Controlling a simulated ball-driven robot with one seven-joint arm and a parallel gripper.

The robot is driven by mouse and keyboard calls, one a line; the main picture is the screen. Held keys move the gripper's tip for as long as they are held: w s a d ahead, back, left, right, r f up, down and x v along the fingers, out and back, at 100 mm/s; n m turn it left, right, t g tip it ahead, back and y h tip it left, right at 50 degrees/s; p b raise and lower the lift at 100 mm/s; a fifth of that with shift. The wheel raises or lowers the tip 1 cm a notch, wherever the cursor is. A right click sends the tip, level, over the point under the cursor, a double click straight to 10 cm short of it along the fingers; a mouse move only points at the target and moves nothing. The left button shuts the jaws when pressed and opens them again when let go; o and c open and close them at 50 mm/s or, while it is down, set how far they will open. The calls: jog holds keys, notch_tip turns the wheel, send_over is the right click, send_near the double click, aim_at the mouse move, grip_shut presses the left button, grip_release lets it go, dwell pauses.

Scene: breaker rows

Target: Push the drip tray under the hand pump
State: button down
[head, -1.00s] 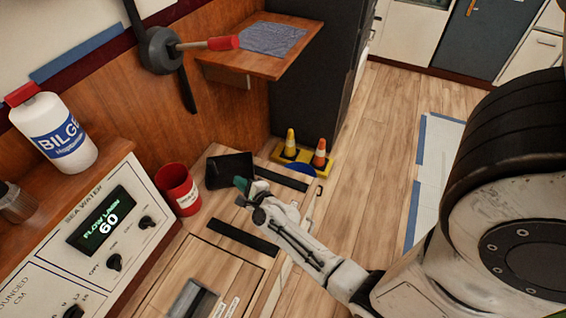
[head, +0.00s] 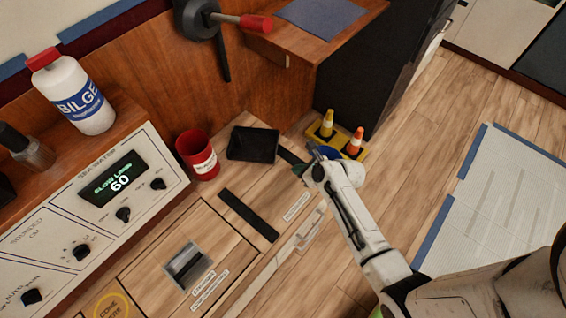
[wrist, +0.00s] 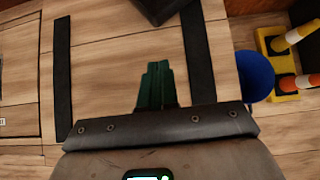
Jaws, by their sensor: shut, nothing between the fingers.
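The drip tray is a small black tray (head: 252,144) on the wooden counter, to the right of the red mug. Its near edge also shows at the top of the wrist view (wrist: 158,8). The hand pump (head: 197,18) is on the wooden wall above and left of the tray, with a red-gripped handle. My gripper (head: 316,153) is to the right of the tray, apart from it, near the counter's edge. In the wrist view its green fingers (wrist: 157,75) are together and empty, pointing towards the tray.
A red mug (head: 198,155) stands close left of the tray. Black strips (head: 248,214) lie across the counter. A yellow base with small cones (head: 340,138) and a blue round thing (wrist: 256,76) are to the right. A wooden shelf (head: 315,30) juts out above.

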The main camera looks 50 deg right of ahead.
aim_at(274, 161)
jog(key=b+x, duration=0.1)
jog(key=x, duration=0.4)
jog(key=shift+w+f+b, duration=0.2)
jog(key=shift+f+b, duration=0.1)
jog(key=shift+b, duration=0.05)
jog(key=w, duration=0.3)
jog(key=shift+a+r, duration=0.15)
jog(key=shift+r, duration=0.05)
jog(key=shift+w, duration=0.4)
jog(key=shift+r, duration=0.1)
jog(key=shift+w+r, duration=0.15)
jog(key=shift+w, duration=0.2)
jog(key=w, duration=0.3)
jog(key=shift+w+a+p, duration=0.15)
jog(key=shift+p, duration=0.15)
jog(key=shift+w+a, duration=0.1)
jog(key=shift+w, duration=0.6)
